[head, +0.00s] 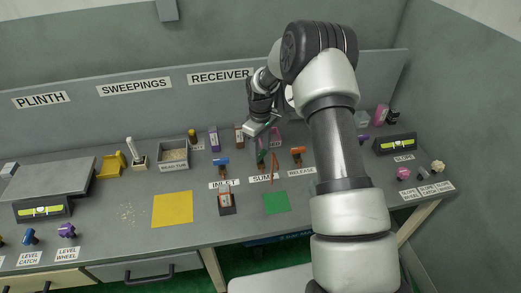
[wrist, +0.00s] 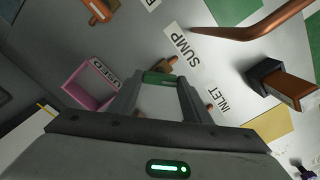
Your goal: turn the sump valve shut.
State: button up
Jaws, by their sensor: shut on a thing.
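The sump valve has a green handle (wrist: 158,78) and a copper-brown body (wrist: 172,65), beside the SUMP label (wrist: 181,45) in the wrist view. My gripper (wrist: 160,92) is shut on the green handle, one finger at each side of it. In the head view the green handle (head: 262,156) shows below my gripper (head: 261,143), behind the SUMP label (head: 261,178). My wrist hides part of the valve there, and its exact turn angle is hard to tell.
The blue-handled inlet valve (head: 220,163) stands left and the orange-handled release valve (head: 297,153) right. A pink open box (wrist: 88,88) is close to my fingers. A bent copper rod (wrist: 250,28) and a dark copper-topped block (wrist: 282,83) are nearby.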

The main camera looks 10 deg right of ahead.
aim_at(261, 154)
jog(key=m, duration=0.4)
jog(key=shift+m, duration=2.2)
jog(key=o, duration=1)
jog(key=shift+o, duration=0.2)
notch_tip(261, 154, up, 18)
jog(key=p, duration=0.3)
jog(key=shift+f, duration=0.25)
